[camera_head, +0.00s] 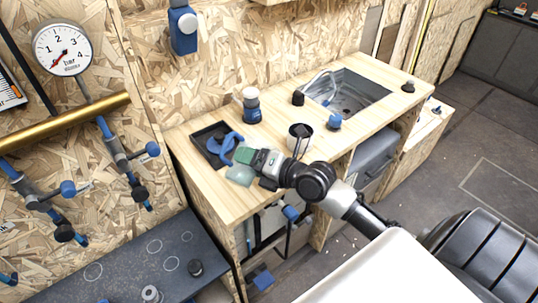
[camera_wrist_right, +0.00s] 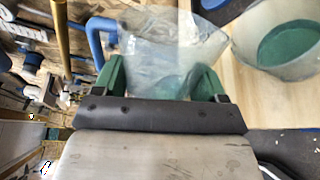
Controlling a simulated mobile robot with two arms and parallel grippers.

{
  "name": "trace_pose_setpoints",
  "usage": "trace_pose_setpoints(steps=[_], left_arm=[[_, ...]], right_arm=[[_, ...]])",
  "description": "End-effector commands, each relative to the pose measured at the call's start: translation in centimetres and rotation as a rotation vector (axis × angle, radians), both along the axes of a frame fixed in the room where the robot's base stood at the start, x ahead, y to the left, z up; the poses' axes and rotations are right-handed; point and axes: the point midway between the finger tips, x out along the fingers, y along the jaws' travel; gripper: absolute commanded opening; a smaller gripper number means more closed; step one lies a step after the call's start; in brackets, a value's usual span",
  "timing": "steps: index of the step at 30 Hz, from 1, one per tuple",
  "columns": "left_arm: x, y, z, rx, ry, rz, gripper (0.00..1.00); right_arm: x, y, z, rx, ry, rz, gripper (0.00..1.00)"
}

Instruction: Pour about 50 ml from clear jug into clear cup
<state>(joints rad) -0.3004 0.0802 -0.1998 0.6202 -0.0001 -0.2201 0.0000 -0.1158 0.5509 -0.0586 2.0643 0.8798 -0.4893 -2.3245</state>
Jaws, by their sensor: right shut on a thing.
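My right gripper (camera_head: 246,156), with green fingertips, is shut on the clear jug (camera_wrist_right: 165,55) above the worktop. The jug's blue handle (camera_head: 227,148) sticks out past the fingers, and it also shows at the left of the jug in the wrist view. The clear cup (camera_head: 239,176) is just below the gripper near the worktop's front left edge. In the wrist view the cup (camera_wrist_right: 284,48) is at the right, beside the jug's lip, with green liquid in it. The jug looks tilted. I cannot make out a stream. My left gripper is out of view.
A black tray (camera_head: 207,134) lies behind the jug on the wooden worktop (camera_head: 268,128). A blue and white bottle (camera_head: 251,104) and a dark-topped pot (camera_head: 299,131) stand farther right. A sink (camera_head: 352,92) is set in the right part.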

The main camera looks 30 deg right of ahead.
Motion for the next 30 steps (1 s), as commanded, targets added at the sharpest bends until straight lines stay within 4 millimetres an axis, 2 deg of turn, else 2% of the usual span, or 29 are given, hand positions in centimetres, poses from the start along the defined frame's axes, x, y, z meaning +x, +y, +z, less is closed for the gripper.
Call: trace_pose_setpoints(steps=[5, 11, 12, 16, 21, 22, 28, 30], left_arm=[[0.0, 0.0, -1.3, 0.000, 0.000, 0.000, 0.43], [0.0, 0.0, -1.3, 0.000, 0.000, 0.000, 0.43], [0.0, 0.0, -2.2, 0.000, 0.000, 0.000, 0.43], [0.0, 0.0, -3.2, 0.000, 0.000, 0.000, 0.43], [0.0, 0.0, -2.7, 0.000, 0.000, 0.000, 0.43], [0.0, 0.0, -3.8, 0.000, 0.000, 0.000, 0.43], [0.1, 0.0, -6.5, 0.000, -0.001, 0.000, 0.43], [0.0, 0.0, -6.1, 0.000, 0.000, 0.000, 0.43]], right_arm=[[-0.1, -0.1, -0.8, -0.062, -0.038, -0.002, 0.45], [-0.4, -0.3, 0.2, -0.201, -0.122, -0.006, 0.45], [-0.4, -0.4, -0.6, -0.233, -0.140, -0.008, 0.45], [-0.5, -0.6, -1.3, -0.332, -0.203, -0.009, 0.45], [-0.9, -0.5, -0.2, -0.455, -0.277, -0.011, 0.45], [-1.0, -0.3, -1.4, -0.467, -0.283, -0.010, 0.45], [-1.6, 0.4, -4.2, -0.574, -0.349, -0.010, 0.45], [-1.9, 0.7, -3.6, -0.625, -0.381, -0.009, 0.45]])
